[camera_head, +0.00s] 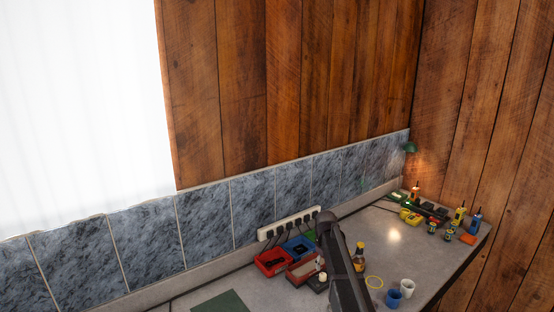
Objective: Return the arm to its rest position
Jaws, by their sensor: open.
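A dark link of my arm (342,265) rises from the bottom edge of the view, right of the middle, and leans slightly left at its top. It stands in front of the grey worktop (405,250) and hides part of it. My gripper does not show in this view, so I cannot see its fingers or anything near them.
Left of my arm are a red bin (271,262), a blue bin (298,248) and a power strip (288,224). Right of it are a bottle (359,258), a yellow ring (374,282), a blue cup (393,298) and a pale cup (408,288). Several tools stand at the far right.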

